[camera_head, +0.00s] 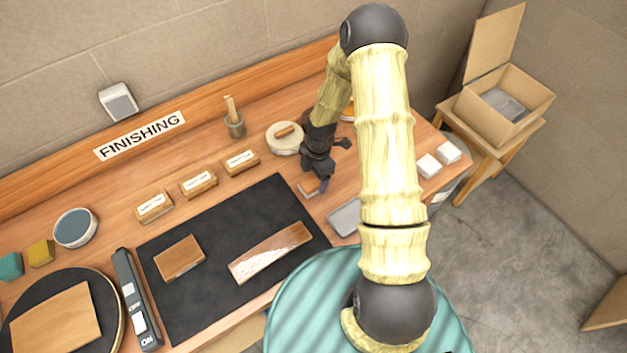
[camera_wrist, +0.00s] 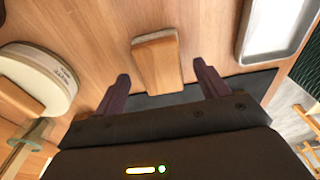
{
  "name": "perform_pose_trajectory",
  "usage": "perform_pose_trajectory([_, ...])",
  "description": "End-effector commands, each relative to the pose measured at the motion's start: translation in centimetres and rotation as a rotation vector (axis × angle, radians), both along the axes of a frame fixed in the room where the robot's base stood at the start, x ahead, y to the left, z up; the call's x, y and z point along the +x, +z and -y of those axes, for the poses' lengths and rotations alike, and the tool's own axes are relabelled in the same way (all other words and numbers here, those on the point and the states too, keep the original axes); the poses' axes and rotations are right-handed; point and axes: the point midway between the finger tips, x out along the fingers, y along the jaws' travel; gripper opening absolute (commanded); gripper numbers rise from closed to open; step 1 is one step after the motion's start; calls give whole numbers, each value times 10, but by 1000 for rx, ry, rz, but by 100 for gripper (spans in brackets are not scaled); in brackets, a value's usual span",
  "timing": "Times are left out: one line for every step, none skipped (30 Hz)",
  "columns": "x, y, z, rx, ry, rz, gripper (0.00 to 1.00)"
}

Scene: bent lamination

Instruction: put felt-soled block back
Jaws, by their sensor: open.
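A small wooden block (camera_head: 309,187) with a greyish lower edge, likely the felt-soled block, lies on the bench just off the right corner of the black mat. In the wrist view the block (camera_wrist: 155,62) lies between my fingers and ahead of them, with a gap to each finger. My gripper (camera_head: 322,184) is low over the bench beside the block, partly covering it. The wrist view shows my gripper (camera_wrist: 161,72) open and empty.
A black mat (camera_head: 205,240) bears two wooden pieces. Three labelled blocks (camera_head: 198,183) stand behind it. A grey metal tray (camera_head: 345,217) lies close in front.

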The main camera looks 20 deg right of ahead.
Motion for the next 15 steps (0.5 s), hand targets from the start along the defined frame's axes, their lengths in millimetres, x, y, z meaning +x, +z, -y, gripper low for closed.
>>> perform_pose_trajectory([2, 6, 1, 1, -2, 5, 74])
perform_pose_trajectory([2, 10, 2, 0, -1, 4, 74])
perform_pose_trajectory([2, 16, 2, 0, -1, 4, 74])
perform_pose_trajectory([2, 21, 3, -1, -2, 4, 74])
perform_pose_trajectory([2, 25, 4, -1, -2, 4, 74])
perform_pose_trajectory([2, 32, 4, 1, -3, 5, 74])
perform_pose_trajectory([2, 37, 5, 0, -2, 4, 74])
perform_pose_trajectory([3, 41, 5, 0, -3, 5, 74])
perform_pose_trajectory([2, 48, 6, -1, -2, 4, 74])
perform_pose_trajectory([3, 53, 7, 0, -5, 6, 74])
perform_pose_trajectory([3, 58, 8, -1, -5, 5, 74])
perform_pose_trajectory([3, 64, 8, 0, -4, 5, 74])
perform_pose_trajectory([3, 69, 9, -1, -4, 4, 74])
perform_pose_trajectory([3, 73, 9, -1, -5, 5, 74])
perform_pose_trajectory([4, 79, 10, 0, -6, 4, 74])
